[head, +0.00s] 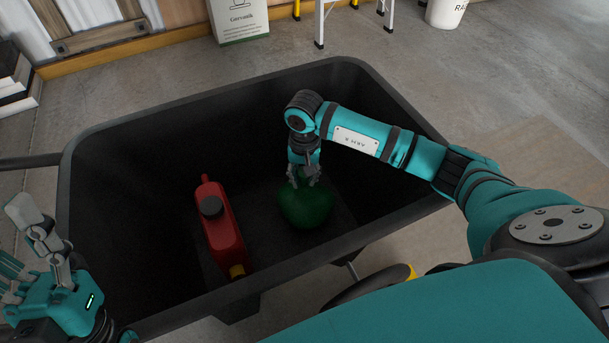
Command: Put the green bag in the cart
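The green bag (306,209) is inside the black cart (352,240), low down near its floor and right of the middle. My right gripper (304,183) reaches down into the cart from the right. Its two fingers are a little apart at the top of the bag. The shade in the cart hides whether they grip it or only touch it. My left gripper (14,240) is at the lower left, outside the cart's left wall. Its fingers are spread and hold nothing.
A red jerry can (222,228) stands in the cart left of the bag. Behind the cart are a white bag (239,18), ladder legs (320,22) and a white bucket (445,10). Dark boxes (16,78) sit at the far left. Concrete floor at the upper right is clear.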

